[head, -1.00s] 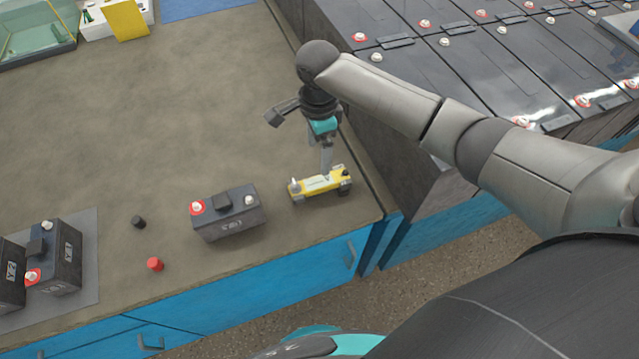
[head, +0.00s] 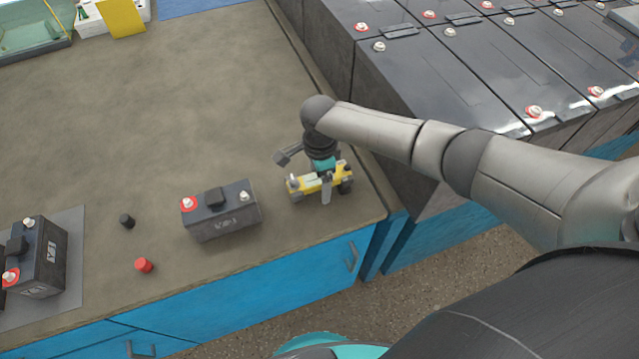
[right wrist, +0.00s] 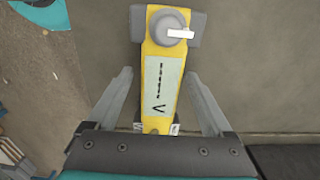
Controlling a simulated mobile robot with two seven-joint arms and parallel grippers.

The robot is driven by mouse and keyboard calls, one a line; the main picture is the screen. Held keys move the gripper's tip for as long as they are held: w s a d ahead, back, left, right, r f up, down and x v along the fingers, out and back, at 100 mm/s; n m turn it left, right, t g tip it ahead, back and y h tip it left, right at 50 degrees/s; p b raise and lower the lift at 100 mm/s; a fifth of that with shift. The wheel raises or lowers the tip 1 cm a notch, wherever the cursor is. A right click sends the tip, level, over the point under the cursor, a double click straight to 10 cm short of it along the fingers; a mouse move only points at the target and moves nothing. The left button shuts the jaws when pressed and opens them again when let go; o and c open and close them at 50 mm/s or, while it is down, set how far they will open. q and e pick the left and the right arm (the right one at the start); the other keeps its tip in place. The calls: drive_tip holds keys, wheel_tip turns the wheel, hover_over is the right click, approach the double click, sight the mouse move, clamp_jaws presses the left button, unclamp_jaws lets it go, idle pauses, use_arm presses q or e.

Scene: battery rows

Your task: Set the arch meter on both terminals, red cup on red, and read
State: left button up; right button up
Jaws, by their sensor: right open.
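The yellow arch meter (head: 302,185) lies on the bench near its front right corner, partly hidden by my right gripper. In the right wrist view the meter (right wrist: 160,118) shows a pale display with dark marks and a grey knob with a white pointer. My right gripper (right wrist: 157,80) is open, with one finger on each side of the meter. I cannot tell which cup is red. A dark battery (head: 221,219) stands left of the meter. It has a red-ringed terminal (head: 188,203) at its left and a plain terminal (head: 244,196) at its right. My left gripper is out of view.
A black cap (head: 127,221) and a red cap (head: 143,265) lie left of the battery. Another battery (head: 41,258) stands on a grey mat (head: 72,225). Rows of large batteries (head: 425,85) stand beyond the bench's right edge. The bench middle is clear.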

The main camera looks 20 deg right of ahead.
drive_tip(key=shift+f+p, duration=0.3)
idle(0.7)
clamp_jaws()
idle(0.5)
